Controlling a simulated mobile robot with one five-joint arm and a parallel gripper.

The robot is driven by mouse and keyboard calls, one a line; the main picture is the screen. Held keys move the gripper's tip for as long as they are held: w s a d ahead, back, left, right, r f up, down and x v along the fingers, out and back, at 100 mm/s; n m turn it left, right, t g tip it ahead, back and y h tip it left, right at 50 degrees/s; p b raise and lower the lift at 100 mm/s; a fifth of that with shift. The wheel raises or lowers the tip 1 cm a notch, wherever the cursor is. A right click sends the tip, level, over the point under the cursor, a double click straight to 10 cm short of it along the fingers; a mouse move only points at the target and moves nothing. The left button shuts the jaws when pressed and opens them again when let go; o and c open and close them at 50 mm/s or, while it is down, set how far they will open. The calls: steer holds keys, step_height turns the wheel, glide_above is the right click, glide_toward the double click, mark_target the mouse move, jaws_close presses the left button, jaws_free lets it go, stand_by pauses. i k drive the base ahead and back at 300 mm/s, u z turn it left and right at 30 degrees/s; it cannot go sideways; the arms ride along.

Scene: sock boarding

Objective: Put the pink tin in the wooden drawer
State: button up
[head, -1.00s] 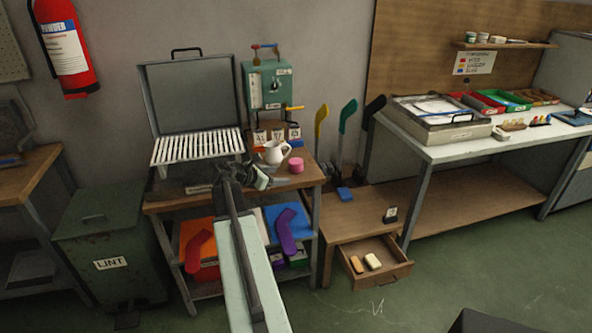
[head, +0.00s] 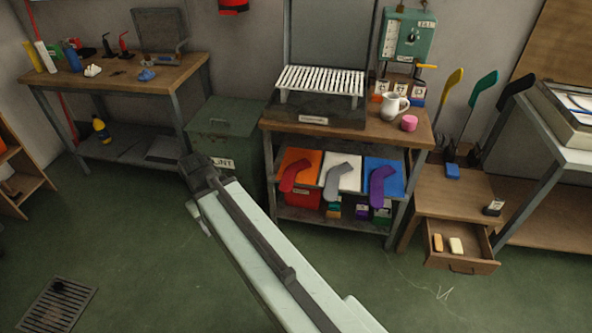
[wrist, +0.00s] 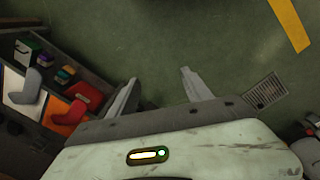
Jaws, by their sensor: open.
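The pink tin (head: 409,123) stands upright on the wooden top of the middle workbench, near its right end, just right of a white jug (head: 393,106). The wooden drawer (head: 460,262) is pulled open from the low wooden cabinet at the right, and holds an orange block and a cream block. My gripper (head: 198,178) is at the end of my arm, left of the middle bench and in front of the lint bin, well away from tin and drawer. In the wrist view, its two fingers (wrist: 158,97) are apart with only floor between them.
The lint bin (head: 221,140) stands left of the middle bench. A slatted white rack (head: 320,80) sits on the bench. Sock-shaped boards in several colours lie on its shelf. Tall coloured paddles (head: 484,90) stand behind the drawer cabinet. The green floor in front is open, with a drain grate (head: 58,303).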

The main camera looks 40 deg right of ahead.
mark_target(472, 250)
steer(key=u, duration=1.9)
steer(key=k, duration=2.35)
steer(key=z, duration=0.75)
steer(key=i, duration=1)
steer(key=u, duration=0.05)
